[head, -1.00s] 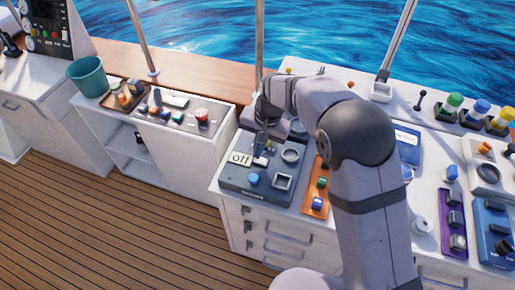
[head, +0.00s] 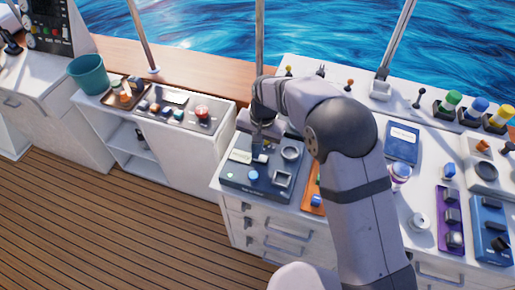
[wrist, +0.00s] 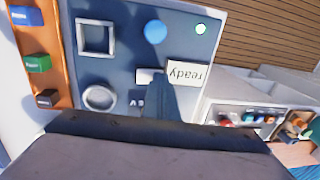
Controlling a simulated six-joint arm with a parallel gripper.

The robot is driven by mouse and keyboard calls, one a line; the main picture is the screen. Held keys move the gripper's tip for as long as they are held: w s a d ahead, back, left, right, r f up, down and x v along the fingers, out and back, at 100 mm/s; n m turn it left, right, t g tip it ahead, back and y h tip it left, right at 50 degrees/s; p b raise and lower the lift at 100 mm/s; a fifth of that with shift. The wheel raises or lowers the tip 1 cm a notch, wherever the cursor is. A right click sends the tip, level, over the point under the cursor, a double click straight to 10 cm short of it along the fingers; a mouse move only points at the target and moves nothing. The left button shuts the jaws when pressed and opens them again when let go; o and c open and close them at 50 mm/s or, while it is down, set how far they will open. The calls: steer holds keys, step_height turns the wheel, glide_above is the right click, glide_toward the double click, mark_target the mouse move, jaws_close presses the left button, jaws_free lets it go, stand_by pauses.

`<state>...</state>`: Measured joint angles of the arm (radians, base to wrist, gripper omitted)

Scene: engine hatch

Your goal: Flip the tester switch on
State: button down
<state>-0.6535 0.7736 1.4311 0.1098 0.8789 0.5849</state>
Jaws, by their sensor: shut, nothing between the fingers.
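The tester is a dark blue panel (head: 235,185) on the white counter. It also fills the middle of the wrist view (wrist: 125,60). Its display (wrist: 187,73) reads "ready", upside down in the wrist view. A small pale switch (wrist: 146,75) sits beside the display, partly hidden by my fingers. My gripper (wrist: 163,85) is shut and empty, with its fingertips at the switch; I cannot tell whether they touch it. In the head view my gripper (head: 257,152) points down over the panel. The panel also has a blue knob (wrist: 155,31), a square frame, a ring and a small lit lamp (wrist: 200,28).
An orange strip with colored switches (wrist: 55,50) lies right beside the tester in the head view. Several other panels cover the right counter, including a purple one (head: 451,222).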

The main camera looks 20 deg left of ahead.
steer(key=shift+d, duration=0.15)
steer(key=shift+d+r, duration=0.2)
steer(key=shift+d, duration=0.45)
steer(key=shift+a+r+p, duration=0.15)
steer(key=shift+r+p, duration=0.6)
steer(key=shift+p, duration=0.05)
step_height(320, 180, up, 12)
steer(key=a+b, duration=0.1)
steer(key=a, duration=0.1)
steer(key=shift+r, duration=0.15)
